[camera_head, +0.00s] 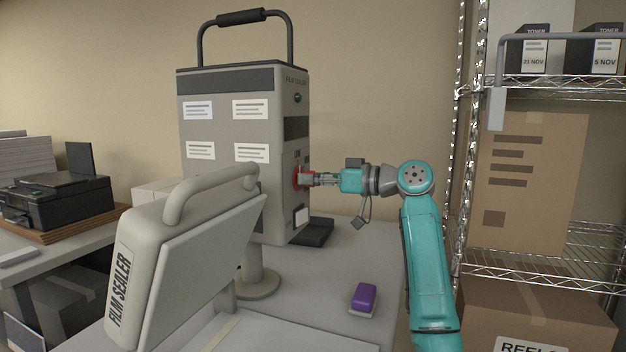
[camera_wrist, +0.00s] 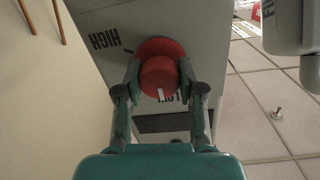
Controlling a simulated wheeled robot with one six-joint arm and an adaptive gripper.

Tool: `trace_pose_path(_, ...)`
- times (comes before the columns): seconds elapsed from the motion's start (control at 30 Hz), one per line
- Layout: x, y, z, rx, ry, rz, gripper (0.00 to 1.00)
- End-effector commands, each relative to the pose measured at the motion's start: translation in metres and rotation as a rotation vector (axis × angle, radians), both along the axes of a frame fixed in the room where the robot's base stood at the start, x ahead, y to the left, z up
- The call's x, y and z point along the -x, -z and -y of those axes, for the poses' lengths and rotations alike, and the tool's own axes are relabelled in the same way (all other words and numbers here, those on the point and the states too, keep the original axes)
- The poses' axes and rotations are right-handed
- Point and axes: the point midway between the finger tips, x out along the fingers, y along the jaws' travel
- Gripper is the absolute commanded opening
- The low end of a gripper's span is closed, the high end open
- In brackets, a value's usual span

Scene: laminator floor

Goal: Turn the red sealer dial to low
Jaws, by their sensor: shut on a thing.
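The red sealer dial (camera_head: 296,178) is on the right-hand side face of the tall grey film sealer (camera_head: 222,122). In the wrist view the dial (camera_wrist: 158,72) is a round red knob on a wider red base, with a white mark on its lower edge. The word HIGH (camera_wrist: 104,40) reads upside down at the dial's upper left. Another label (camera_wrist: 171,98), partly hidden by the dial and a finger, lies close to the white mark. My gripper (camera_head: 307,179) is shut on the dial, one finger on each side, and it also shows in the wrist view (camera_wrist: 160,84).
A large pale tilted part marked FILM SEALER (camera_head: 190,250) stands in front. A purple block (camera_head: 364,297) lies on the grey table (camera_head: 330,325). A wire shelf (camera_head: 540,88) with boxes rises at the right. A black printer (camera_head: 55,200) is at the left.

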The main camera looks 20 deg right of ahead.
Motion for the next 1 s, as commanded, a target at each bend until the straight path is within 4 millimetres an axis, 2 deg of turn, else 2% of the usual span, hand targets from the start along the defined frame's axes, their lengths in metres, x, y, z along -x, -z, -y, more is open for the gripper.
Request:
trace_pose_path(0.33,0.000,0.002,0.000,0.002,0.000,-0.002,0.03)
trace_pose_path(0.37,0.000,0.002,0.000,0.002,0.000,-0.002,0.43)
trace_pose_path(0.43,0.000,0.002,0.000,0.002,0.000,-0.002,0.61)
trace_pose_path(0.47,0.000,0.002,0.000,0.002,0.000,-0.001,0.64)
trace_pose_path(0.8,0.001,0.000,0.002,0.002,0.001,0.000,0.64)
trace_pose_path(1.0,0.015,-0.001,0.022,0.000,0.004,0.001,0.64)
